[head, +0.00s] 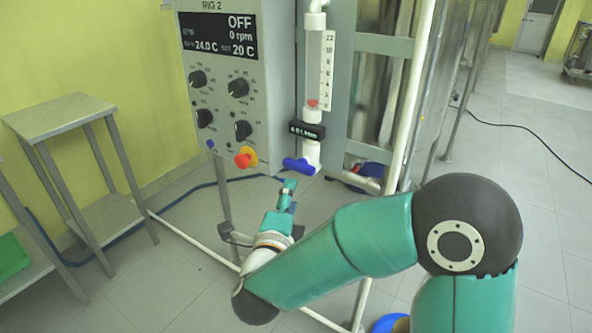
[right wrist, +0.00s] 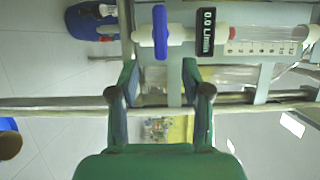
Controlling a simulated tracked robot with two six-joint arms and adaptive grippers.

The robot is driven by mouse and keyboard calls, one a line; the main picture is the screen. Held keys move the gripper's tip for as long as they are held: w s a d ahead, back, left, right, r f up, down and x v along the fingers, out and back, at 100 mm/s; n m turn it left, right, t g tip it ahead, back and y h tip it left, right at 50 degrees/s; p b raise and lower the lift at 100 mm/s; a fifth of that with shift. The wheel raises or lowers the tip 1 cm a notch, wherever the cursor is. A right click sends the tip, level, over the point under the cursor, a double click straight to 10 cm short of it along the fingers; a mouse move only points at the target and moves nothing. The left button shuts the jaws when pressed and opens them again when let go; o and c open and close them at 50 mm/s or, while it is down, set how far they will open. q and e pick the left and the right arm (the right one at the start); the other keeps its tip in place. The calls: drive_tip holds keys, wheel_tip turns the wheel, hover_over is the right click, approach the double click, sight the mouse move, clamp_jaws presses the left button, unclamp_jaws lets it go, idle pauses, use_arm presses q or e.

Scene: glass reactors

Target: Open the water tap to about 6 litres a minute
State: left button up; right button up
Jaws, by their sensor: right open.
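The water tap's blue handle (head: 299,166) sits at the foot of the white vertical pipe, lying crosswise to it. It also shows in the right wrist view (right wrist: 160,32), beyond the fingertips. The flow meter tube (head: 319,65) above has a red float (head: 312,103) low in it. The black display (head: 306,130) reads 0.0 L/min in the right wrist view (right wrist: 206,32). My right gripper (head: 287,188) is just below and left of the handle, apart from it. In the right wrist view its green fingers (right wrist: 160,78) are open and empty. My left gripper is not in view.
The control panel (head: 222,120) reads OFF, 0 rpm, and carries several black knobs and a red button (head: 243,160). A white frame post (head: 411,95) stands right of the tap. A metal stand (head: 60,110) is at the left. The floor at the right is largely clear.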

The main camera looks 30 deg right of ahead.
sight(298, 171)
drive_tip(key=x, duration=1.1)
drive_tip(key=shift+w+d+f, duration=0.15)
drive_tip(key=shift+w+d, duration=0.1)
